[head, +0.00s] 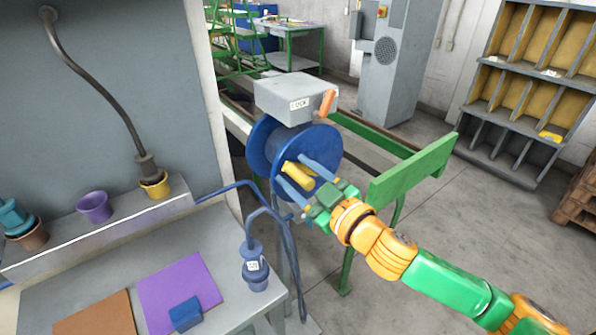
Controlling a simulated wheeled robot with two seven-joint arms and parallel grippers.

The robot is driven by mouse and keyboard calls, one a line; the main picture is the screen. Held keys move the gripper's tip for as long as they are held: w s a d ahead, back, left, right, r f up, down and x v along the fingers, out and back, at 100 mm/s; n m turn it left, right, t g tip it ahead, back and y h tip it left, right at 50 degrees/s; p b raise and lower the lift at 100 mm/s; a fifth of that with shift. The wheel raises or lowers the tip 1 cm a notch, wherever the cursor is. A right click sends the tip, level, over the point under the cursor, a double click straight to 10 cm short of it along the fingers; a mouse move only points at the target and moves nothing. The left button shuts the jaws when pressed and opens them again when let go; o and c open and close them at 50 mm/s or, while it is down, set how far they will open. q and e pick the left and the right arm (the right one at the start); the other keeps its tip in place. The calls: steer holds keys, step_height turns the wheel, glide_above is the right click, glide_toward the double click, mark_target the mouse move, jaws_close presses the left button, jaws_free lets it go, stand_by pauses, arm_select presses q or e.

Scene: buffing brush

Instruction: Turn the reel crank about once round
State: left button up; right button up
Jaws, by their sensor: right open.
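A blue reel (258,147) stands beyond the grey bench, below a grey box. A yellow crank handle (299,177) sticks out from the face of the reel towards me. My right gripper (291,171) is at the reel, with its two blue fingers apart, one on each side of the yellow handle. I cannot tell whether the fingers touch the handle. Part of the reel's face and the crank's arm are hidden behind the gripper. My left gripper is not in view.
The grey box (284,97) has an orange lever (325,104). A green rail (412,168) stands right of the reel, close to my right arm. A blue plug (255,268) with its cable is on the bench (230,230). Open floor lies at the right.

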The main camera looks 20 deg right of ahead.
jaws_close()
steer(key=shift+f, duration=0.15)
stand_by(1.3)
